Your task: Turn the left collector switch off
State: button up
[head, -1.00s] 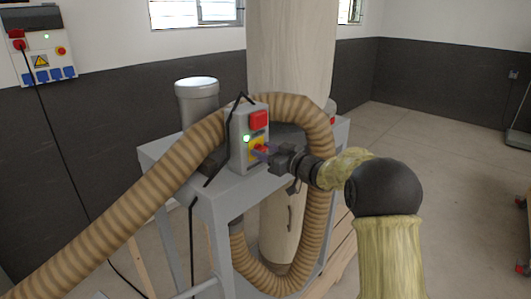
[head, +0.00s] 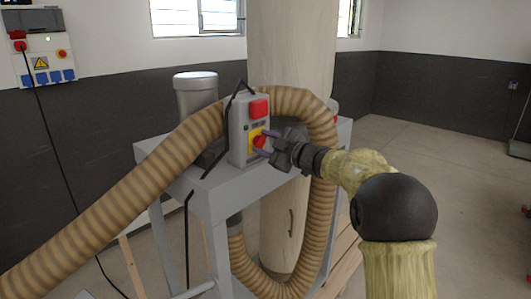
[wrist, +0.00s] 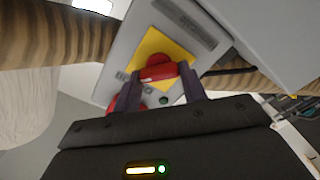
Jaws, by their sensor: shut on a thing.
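The collector's grey switch box (head: 238,128) stands on the grey collector frame, with a large red button (head: 259,108) at its top. Below it a yellow plate (head: 253,134) carries a red rotary knob (head: 259,143). In the wrist view the knob (wrist: 158,72) sits between my two fingers, over the yellow plate (wrist: 180,53). My gripper (head: 268,143) is shut on the knob, reaching in from the right. The small lamp (wrist: 163,99) looks dark green and unlit. The red button is partly hidden by a finger in the wrist view.
A ribbed brown hose (head: 130,190) loops in front of and behind the box. A tall pale filter bag (head: 290,50) rises behind it. A wall power panel (head: 40,48) hangs at upper left. Open floor (head: 440,150) lies to the right.

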jog(key=n+b, duration=0.4)
jog(key=shift+f+n, duration=0.35)
jog(key=shift+n, duration=0.05)
jog(key=shift+n+b, duration=1.35)
jog(key=shift+n, duration=0.55)
jog(key=shift+r, duration=0.1)
jog(key=o, duration=1)
jog(key=shift+s, duration=0.1)
jog(key=b+v, duration=0.4)
jog(key=v, duration=1.3)
jog(key=shift+s+d, duration=0.15)
